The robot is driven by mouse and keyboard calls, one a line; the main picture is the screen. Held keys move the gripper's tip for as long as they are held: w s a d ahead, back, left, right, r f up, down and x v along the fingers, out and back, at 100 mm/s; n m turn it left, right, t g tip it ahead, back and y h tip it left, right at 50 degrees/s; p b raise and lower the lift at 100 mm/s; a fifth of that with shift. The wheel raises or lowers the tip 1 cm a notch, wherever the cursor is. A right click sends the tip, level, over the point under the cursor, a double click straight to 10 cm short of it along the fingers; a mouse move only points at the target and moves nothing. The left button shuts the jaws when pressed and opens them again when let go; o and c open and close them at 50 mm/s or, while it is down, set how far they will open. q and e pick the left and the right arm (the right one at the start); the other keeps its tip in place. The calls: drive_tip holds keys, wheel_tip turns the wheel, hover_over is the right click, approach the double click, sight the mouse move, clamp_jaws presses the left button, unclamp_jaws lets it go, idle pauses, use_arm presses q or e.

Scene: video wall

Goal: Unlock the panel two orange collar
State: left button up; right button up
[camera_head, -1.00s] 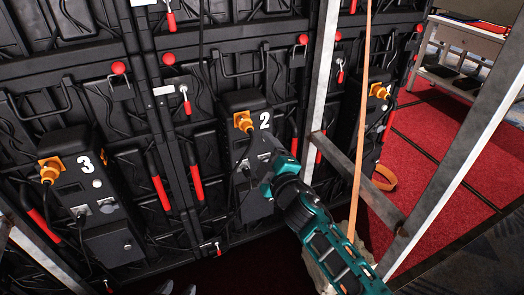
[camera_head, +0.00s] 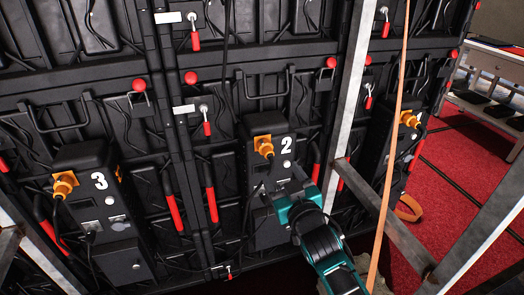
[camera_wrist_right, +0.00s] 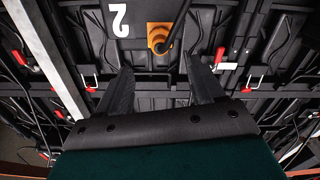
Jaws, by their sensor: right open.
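Panel two is the black box marked "2" (camera_head: 275,210), in the middle of the head view. Its orange collar (camera_head: 263,146) sits near the top left of the box with a dark cable running from it. In the right wrist view the orange collar (camera_wrist_right: 159,38) is upside down, beyond and between the fingertips. My right gripper (camera_head: 297,183) is in front of the box, below and to the right of the collar, and apart from it. In the wrist view its two fingers (camera_wrist_right: 158,70) are spread with nothing between them. My left gripper is out of view.
Panel three (camera_head: 95,200) with its orange connector (camera_head: 65,184) is at left. Another orange connector (camera_head: 409,119) is at right. A metal frame post (camera_head: 352,90) and an orange strap (camera_head: 388,150) stand right of my arm. Red-handled latches (camera_head: 207,128) dot the wall.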

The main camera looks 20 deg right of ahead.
sight(270, 156)
drive_tip(key=w, duration=0.3)
drive_tip(key=w+b, duration=0.1)
drive_tip(key=w, duration=0.3)
drive_tip(key=w+b, duration=0.1)
drive_tip(key=w, duration=0.2)
drive_tip(key=shift+w+a, duration=0.25)
drive_tip(key=shift+w, duration=0.1)
drive_tip(key=c, duration=1.1)
drive_tip(key=shift+o, duration=0.2)
drive_tip(key=shift+r+n+p, duration=0.1)
drive_tip(key=shift+n+p, duration=0.3)
drive_tip(key=shift+n, duration=1.6)
drive_tip(key=o, duration=1.1)
drive_tip(key=shift+c, duration=0.2)
